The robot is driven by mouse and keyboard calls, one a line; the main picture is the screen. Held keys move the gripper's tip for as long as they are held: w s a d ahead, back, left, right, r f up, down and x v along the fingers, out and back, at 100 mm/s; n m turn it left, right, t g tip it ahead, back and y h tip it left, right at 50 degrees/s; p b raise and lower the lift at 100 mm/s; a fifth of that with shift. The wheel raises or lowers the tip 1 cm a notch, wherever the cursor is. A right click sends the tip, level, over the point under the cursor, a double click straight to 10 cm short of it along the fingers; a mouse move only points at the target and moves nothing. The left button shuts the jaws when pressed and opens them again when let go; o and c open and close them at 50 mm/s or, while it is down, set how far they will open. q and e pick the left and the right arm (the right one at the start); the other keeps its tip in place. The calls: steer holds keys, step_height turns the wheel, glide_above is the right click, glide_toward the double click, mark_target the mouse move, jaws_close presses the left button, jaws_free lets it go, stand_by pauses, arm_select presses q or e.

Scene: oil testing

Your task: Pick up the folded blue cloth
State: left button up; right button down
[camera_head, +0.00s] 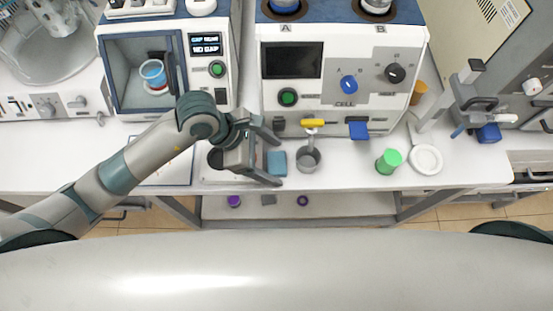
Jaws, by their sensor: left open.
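The folded blue cloth (277,163) is a small blue-grey square lying on the white bench top, left of a grey metal cup. My left gripper (275,157) comes in from the left, with its two fingers pointing right. The fingers are open, one above and one below the cloth in the picture, and the cloth shows between and just beyond their tips. From this view I cannot tell whether the fingers touch it or how high they are above the bench. My right gripper is not in view.
A grey metal cup (308,158) stands under a yellow-handled tap (313,124), close right of the cloth. The white test machine (338,103) rises behind. A green-capped container (389,161) and a white round dish (426,160) stand further right. The bench's front edge is close.

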mark_target(273, 163)
arm_select(q)
steer(key=shift+c, duration=0.6)
steer(key=c, duration=1)
steer(key=shift+r, duration=0.15)
steer(key=shift+r+b, duration=0.65)
steer(key=shift+r, duration=0.25)
step_height(273, 163, up, 2)
steer(key=shift+s+d+r+b, duration=0.1)
steer(key=shift+s+b, duration=0.05)
steer(key=shift+b, duration=0.35)
steer(key=s+d+r+p, duration=0.4)
steer(key=s+r+p, duration=0.2)
steer(key=s, duration=0.4)
steer(key=shift+s+d+r+p, duration=0.15)
steer(key=shift+d+r+p, duration=0.25)
steer(key=shift+p, duration=0.35)
